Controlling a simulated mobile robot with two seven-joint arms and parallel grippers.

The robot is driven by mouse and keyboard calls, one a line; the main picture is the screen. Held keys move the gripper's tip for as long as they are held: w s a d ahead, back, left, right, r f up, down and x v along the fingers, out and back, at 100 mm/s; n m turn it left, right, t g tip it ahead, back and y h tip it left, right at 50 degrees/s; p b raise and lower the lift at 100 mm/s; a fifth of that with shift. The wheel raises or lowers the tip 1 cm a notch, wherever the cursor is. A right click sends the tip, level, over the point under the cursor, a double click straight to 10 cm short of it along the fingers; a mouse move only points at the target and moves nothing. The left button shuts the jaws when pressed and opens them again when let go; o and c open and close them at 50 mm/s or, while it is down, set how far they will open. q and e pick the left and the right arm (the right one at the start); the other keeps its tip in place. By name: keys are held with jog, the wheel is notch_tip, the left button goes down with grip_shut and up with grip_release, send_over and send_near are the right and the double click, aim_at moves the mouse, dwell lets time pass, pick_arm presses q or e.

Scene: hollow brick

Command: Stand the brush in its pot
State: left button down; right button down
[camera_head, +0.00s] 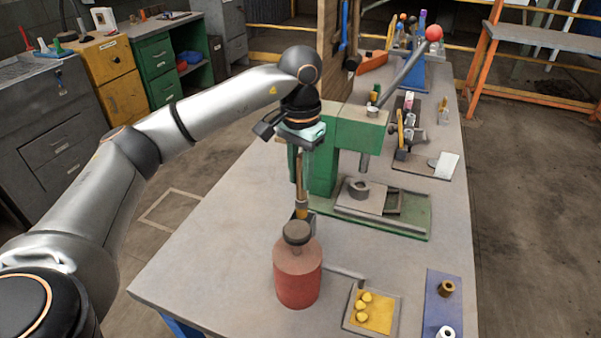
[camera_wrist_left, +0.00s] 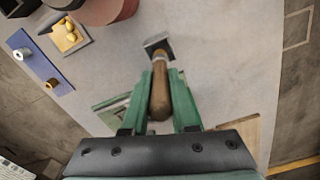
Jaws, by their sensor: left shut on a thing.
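My left gripper (camera_head: 302,160) points down above the bench and is shut on the brush (camera_head: 300,194). The brush hangs roughly upright, with its wooden handle between the fingers and its dark, wide head at the bottom. In the left wrist view, the handle (camera_wrist_left: 160,88) lies between the green fingers and the head (camera_wrist_left: 158,46) points away from the gripper. A red, rounded pot (camera_head: 298,274) with a dark narrow top stands nearer the camera than the brush. I cannot tell whether its top is open. In the wrist view the pot (camera_wrist_left: 108,10) is cut off by the upper edge.
A green press (camera_head: 360,130) with a long red-knobbed lever stands just behind and right of the brush. A tray with yellow pieces (camera_head: 372,312) and a blue mat (camera_head: 441,305) lie right of the pot. The bench's left front (camera_head: 215,265) is clear.

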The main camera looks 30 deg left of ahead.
aim_at(300, 157)
pick_arm(q)
jog(key=shift+f+b, duration=2.7)
jog(key=shift+f, duration=1.05)
dwell(0.5)
jog(key=c, duration=0.6)
grip_release()
jog(key=shift+r, duration=0.4)
notch_tip(300, 157, up, 10)
jog(key=shift+r+p, duration=0.25)
jog(key=shift+p, duration=0.45)
jog(key=shift+r, duration=0.65)
jog(key=shift+s, duration=0.1)
